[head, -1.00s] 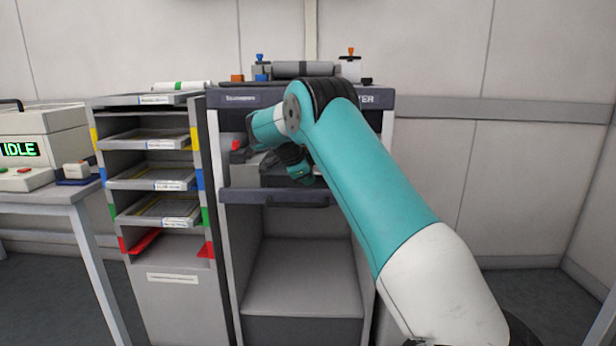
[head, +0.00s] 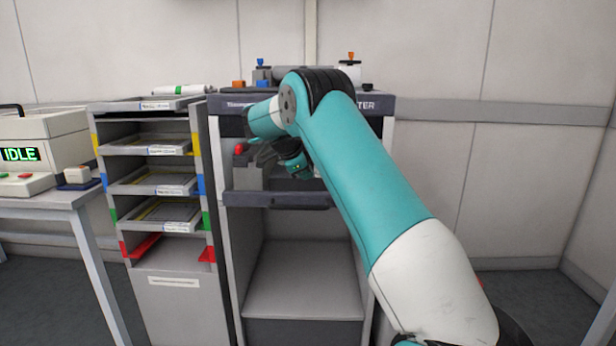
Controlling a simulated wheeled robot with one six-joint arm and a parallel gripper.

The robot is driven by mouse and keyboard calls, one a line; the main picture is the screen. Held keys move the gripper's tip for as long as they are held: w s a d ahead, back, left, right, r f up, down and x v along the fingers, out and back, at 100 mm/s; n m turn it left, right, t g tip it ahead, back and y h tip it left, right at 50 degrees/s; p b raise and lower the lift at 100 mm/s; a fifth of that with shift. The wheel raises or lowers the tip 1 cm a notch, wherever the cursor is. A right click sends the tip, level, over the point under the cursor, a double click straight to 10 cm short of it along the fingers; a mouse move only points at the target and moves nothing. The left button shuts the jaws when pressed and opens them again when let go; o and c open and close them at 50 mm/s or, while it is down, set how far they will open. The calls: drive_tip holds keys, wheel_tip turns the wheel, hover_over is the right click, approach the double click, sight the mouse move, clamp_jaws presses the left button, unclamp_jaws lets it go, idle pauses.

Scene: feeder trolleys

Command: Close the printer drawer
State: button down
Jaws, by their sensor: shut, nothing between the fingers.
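The printer (head: 234,104) is a dark-topped cabinet in the middle of the head view. Its drawer (head: 250,200) shows a dark front panel and stands out from the cabinet, above an open lower bay. A grey block-like part and a small red piece (head: 240,149) show inside, at the drawer's left. My gripper (head: 262,156) is above and behind the drawer's front panel, near the grey part; its fingers are shut and empty. I cannot tell if they touch anything. My teal arm hides the right of the opening and part of the printer's name.
A shelf rack (head: 160,105) with colour-marked trays stands close at the printer's left. A table (head: 60,200) with an IDLE display unit (head: 40,150) is farther left. Small items and a roller lie on the printer's top. The floor and wall at right look clear.

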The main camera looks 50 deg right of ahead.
drive_tip(key=p+v, duration=0.2)
drive_tip(key=v, duration=0.4)
drive_tip(key=s+d, duration=0.1)
drive_tip(key=s+d+f+h, duration=0.1)
drive_tip(key=s+d+h, duration=0.1)
drive_tip(key=shift+s+d+f+t+b, duration=0.1)
drive_tip(key=shift+d+f+t+b, duration=0.2)
drive_tip(key=shift+d+f+t, duration=0.1)
drive_tip(key=s+a+f+m+t+h+b, duration=0.15)
drive_tip(key=s+t, duration=0.25)
drive_tip(key=s, duration=0.4)
drive_tip(key=s+a+f+t, duration=0.2)
drive_tip(key=s+t, duration=0.2)
drive_tip(key=s, duration=0.3)
drive_tip(key=shift+t, duration=0.3)
drive_tip(key=shift+r+p+x, duration=0.1)
drive_tip(key=shift+p+x, duration=0.9)
drive_tip(key=shift+x, duration=2.45)
drive_tip(key=shift+r+p+x, duration=0.15)
drive_tip(key=shift+p+x, duration=0.85)
drive_tip(key=shift+x, duration=2.45)
drive_tip(key=shift+s+d, duration=0.15)
drive_tip(key=shift+d, duration=0.05)
